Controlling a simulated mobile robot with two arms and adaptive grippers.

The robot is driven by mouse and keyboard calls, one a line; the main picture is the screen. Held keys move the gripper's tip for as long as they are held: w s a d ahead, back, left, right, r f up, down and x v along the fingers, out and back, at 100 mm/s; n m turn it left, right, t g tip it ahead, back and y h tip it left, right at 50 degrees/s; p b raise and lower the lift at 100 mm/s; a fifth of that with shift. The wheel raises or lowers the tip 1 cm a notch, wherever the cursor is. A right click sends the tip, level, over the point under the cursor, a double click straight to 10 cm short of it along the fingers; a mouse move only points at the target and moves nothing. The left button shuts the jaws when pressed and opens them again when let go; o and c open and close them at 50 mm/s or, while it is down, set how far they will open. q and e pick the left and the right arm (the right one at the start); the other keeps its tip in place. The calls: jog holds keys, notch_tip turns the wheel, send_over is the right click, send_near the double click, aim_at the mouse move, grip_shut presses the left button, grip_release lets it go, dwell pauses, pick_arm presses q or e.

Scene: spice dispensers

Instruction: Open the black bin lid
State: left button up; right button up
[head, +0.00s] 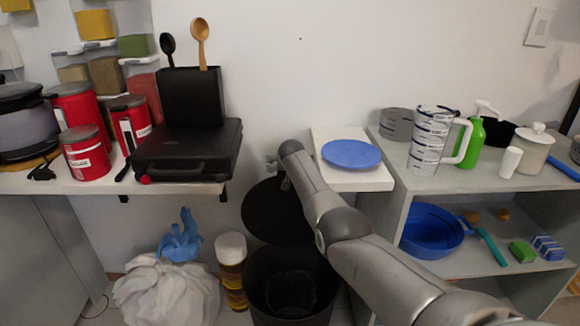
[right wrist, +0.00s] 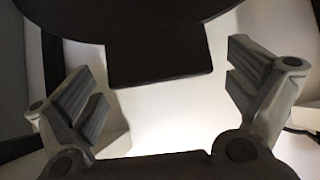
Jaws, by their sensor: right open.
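The black bin (head: 265,300) stands on the floor below the gap between the counters, its mouth and dark inside visible. Its round black lid (head: 262,215) stands raised behind the mouth, partly covered by my right arm. My right gripper (right wrist: 158,78) is open, with its two fingers spread apart. In the right wrist view the dark lid (right wrist: 165,25) fills the top, and its square tab (right wrist: 160,65) reaches down between the fingers without visible contact. In the head view my right gripper is mostly hidden behind its arm. My left gripper is not in view.
A white bag (head: 165,295) and a brown jar with a white cap (head: 232,270) stand left of the bin. A black case (head: 185,150) lies on the left counter. A blue plate (head: 351,153) rests on a white ledge right of the arm. Grey shelves (head: 398,215) stand at right.

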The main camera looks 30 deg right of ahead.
jog(key=shift+s+r, duration=0.1)
jog(key=s+a, duration=0.6)
jog(key=s, duration=0.5)
jog(key=shift+a+r, duration=0.25)
jog(key=shift+a, duration=0.1)
dwell(0.4)
dwell(0.4)
